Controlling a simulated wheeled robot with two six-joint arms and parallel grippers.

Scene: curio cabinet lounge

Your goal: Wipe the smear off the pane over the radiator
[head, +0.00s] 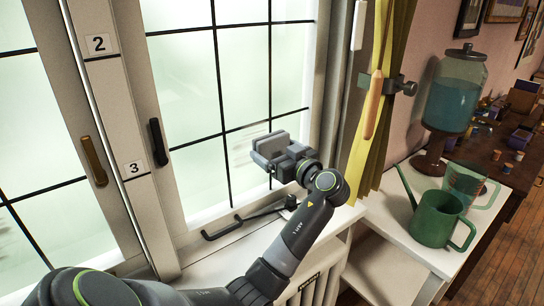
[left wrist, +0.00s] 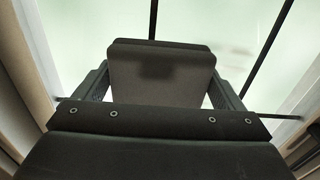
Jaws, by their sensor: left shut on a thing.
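My left gripper (head: 276,152) is shut on a grey block-like pad (left wrist: 160,76), in front of the lower right part of the window pane (head: 190,97). In the left wrist view the pad sits between the two fingers, facing the glass. I cannot tell whether it touches the pane. A faint greyish smear (head: 257,130) shows on the glass just above and behind the gripper. It also shows as a pale smudge right of the pad in the left wrist view (left wrist: 236,46). The radiator (head: 312,288) shows partly below the sill, behind my arm. My right gripper is not in view.
A black window handle (head: 158,142) is on the frame at left. A dark stay bar (head: 240,222) lies along the sill. A yellow curtain (head: 384,80) hangs at right. Beyond it, a green watering can (head: 436,218) and a glass dispenser (head: 452,95) stand on surfaces.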

